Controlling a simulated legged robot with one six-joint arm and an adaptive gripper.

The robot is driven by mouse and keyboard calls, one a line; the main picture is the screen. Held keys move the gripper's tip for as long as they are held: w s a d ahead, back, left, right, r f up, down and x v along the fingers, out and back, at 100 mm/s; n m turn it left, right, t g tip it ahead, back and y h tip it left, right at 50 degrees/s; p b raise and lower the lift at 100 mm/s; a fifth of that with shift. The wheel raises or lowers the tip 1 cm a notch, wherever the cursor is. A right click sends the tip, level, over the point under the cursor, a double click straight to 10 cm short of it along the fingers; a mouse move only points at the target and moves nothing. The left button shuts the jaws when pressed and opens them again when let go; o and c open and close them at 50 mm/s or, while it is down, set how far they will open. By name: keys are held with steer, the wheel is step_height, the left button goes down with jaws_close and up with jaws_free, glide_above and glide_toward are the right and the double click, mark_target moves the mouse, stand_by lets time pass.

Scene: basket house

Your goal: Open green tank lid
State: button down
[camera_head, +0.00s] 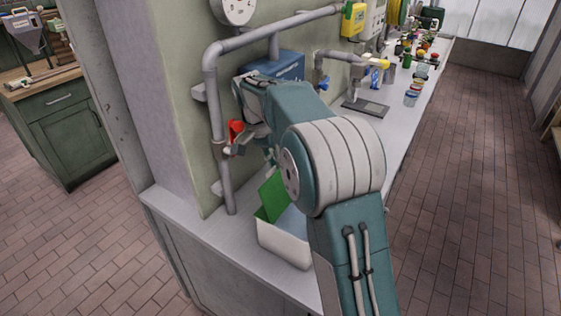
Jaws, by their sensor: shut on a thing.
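The green tank lid (271,194) stands tilted up over the white tank (283,244), which sits on the grey counter at the front of the wall. Part of the tank's opening shows below the lid, and my arm covers its right side. My gripper (270,158) is at the upper edge of the lid, shut on it. The fingertips are small and partly hidden by my own arm, so the exact contact is hard to see.
A grey pipe (212,105) with a red valve handle (236,130) runs up the wall just left of my gripper. A blue box (285,66) is behind my arm. Bottles and jars (413,92) stand further along the counter. The brick floor (470,200) at right is clear.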

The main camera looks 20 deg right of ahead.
steer(key=shift+w+a+f, duration=0.3)
steer(key=shift+f, duration=0.15)
steer(key=shift+w+a+f, duration=0.1)
steer(key=shift+a+f, duration=0.15)
steer(key=c, duration=0.7)
jaws_free()
steer(key=shift+w+f, duration=0.1)
steer(key=shift+w+a, duration=0.1)
steer(key=shift+a, duration=0.1)
steer(key=shift+d+r, duration=0.15)
steer(key=shift+r, duration=0.05)
